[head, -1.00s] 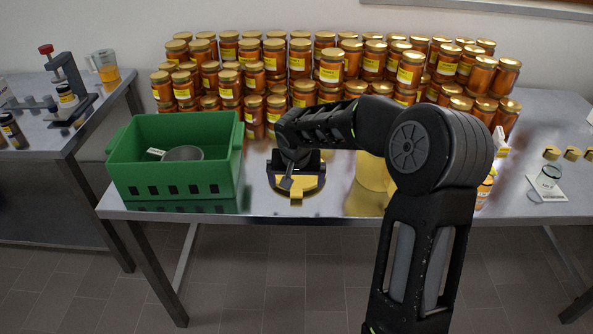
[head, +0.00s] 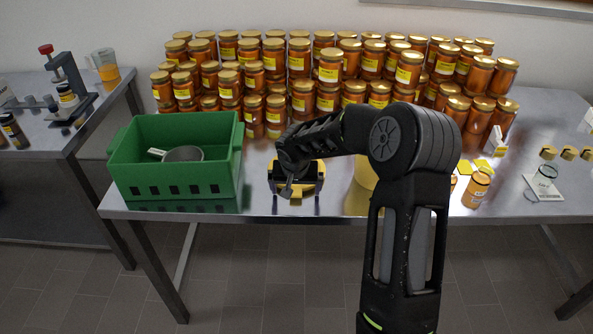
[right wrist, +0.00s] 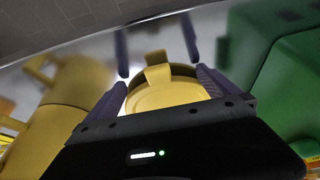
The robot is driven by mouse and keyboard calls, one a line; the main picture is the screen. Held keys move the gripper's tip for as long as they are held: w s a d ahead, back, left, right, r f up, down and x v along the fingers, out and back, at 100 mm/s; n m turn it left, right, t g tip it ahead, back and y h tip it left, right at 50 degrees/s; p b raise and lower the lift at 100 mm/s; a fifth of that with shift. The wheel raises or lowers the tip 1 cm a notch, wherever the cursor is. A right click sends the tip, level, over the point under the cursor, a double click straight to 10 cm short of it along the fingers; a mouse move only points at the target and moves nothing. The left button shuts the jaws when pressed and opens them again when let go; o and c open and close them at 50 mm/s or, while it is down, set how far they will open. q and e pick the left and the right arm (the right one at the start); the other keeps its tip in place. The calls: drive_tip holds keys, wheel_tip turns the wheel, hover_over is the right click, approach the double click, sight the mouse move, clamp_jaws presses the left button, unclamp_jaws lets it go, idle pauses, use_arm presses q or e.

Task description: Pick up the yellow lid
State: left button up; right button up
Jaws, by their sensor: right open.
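The yellow lid (head: 319,171) lies near the front edge of the steel table, mostly hidden by my right gripper in the head view. In the right wrist view the lid (right wrist: 160,95) is round, with a raised tab on its rim. My right gripper (head: 297,184) is over the lid. In the right wrist view its open fingers (right wrist: 160,72) stand on either side of the lid. I cannot tell whether they touch it. My left gripper is not in view.
A green crate (head: 172,188) with a grey round thing inside stands left of the lid. A yellow vessel (head: 366,173) stands close on the right, partly behind my arm. Rows of honey jars (head: 330,72) fill the back. A single jar (head: 477,188) stands to the right.

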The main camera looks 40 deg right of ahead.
drive_tip(key=shift+c, duration=0.4)
clamp_jaws()
idle(0.9)
